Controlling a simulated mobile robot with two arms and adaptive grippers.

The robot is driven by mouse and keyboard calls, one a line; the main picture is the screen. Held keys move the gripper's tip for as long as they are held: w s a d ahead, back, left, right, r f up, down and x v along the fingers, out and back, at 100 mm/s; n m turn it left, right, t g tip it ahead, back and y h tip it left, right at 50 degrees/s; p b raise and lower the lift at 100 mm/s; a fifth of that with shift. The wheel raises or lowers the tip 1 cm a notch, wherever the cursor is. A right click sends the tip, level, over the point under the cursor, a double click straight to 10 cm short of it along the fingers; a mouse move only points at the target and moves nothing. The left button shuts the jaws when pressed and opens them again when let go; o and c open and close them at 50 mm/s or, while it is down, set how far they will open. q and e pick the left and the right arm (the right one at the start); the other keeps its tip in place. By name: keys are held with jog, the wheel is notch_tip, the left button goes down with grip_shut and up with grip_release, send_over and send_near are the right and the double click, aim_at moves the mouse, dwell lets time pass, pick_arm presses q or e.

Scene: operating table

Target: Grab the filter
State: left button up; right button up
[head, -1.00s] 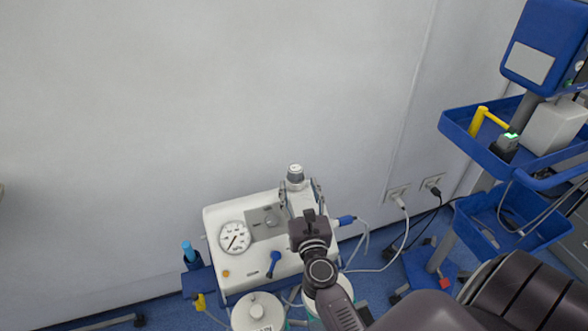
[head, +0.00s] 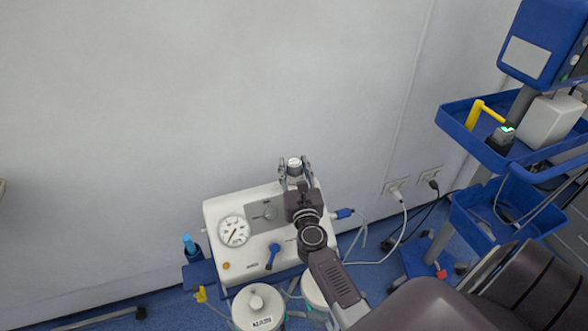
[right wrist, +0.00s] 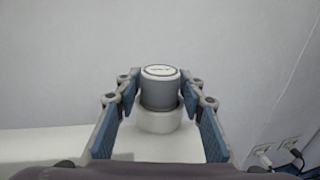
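The filter (head: 294,163) is a small grey cylinder with a white top, upright on the white suction device (head: 222,210) by the wall. In the right wrist view the filter (right wrist: 160,92) stands in the middle on a white round base. My right gripper (head: 295,168) is open, with one finger on each side of the filter. In the right wrist view the fingertips of this gripper (right wrist: 160,94) are close to the filter's sides, and I see no clear grip. My left gripper is not in view.
The device has a round gauge (head: 234,231) and a blue knob (head: 272,256). White-lidded jars (head: 258,306) stand in front. A blue trolley (head: 470,118) is at the right. The wall (head: 150,110) is close behind the filter.

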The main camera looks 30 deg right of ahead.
jog(key=c, duration=0.5)
jog(key=shift+r, duration=0.1)
jog(key=shift+c, duration=0.2)
